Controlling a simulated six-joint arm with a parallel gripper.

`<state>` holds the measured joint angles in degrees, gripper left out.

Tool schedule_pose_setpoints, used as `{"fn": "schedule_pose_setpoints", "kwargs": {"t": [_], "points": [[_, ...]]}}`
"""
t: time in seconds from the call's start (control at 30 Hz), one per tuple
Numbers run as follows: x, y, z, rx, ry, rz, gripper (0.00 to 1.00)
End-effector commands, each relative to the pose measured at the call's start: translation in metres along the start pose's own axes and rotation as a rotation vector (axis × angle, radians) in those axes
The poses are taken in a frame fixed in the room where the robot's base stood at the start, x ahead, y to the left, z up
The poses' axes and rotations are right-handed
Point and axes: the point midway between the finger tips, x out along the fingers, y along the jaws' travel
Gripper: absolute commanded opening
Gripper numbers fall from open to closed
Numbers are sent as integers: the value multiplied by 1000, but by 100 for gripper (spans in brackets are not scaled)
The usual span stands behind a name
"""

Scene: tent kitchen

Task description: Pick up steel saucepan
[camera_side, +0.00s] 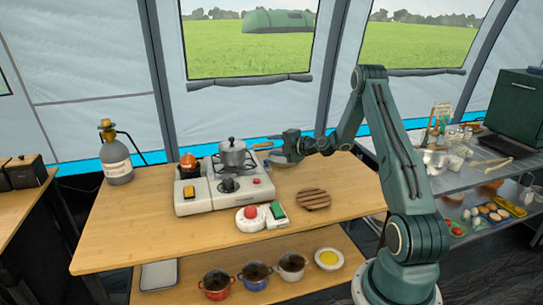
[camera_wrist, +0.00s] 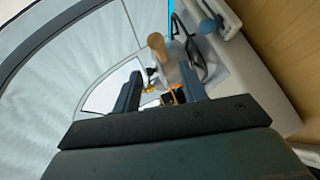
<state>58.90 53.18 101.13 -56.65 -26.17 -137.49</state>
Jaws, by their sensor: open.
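The steel saucepan (camera_side: 233,154) stands lidded on the burner of the two-part camp stove, its wooden handle (camera_side: 262,145) pointing right. My gripper (camera_side: 279,147) is just right of the handle's end, at about its height. I cannot tell from the side view whether they touch. In the wrist view the two fingers of my gripper (camera_wrist: 161,86) are apart, with nothing clamped between them. A wooden handle (camera_wrist: 156,42) shows beyond the fingers, with the grey pan body (camera_wrist: 171,74) partly hidden behind the right finger.
The white stove (camera_side: 205,207) carries an orange-topped item (camera_side: 188,162) at left. In front are a dish with a red item (camera_side: 250,213), a green-and-white sponge (camera_side: 277,211) and a striped wooden trivet (camera_side: 313,199). The table's right side is clear.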

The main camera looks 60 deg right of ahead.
Motion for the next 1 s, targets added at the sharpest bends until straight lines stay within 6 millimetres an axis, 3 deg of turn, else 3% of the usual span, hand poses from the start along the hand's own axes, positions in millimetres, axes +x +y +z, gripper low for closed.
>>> {"fn": "schedule_pose_setpoints", "kwargs": {"t": [0.77, 1.0], "points": [[18, -3, 5, -8, -10, 8, 43], [35, -3, 5, -9, -8, 8, 43]]}}
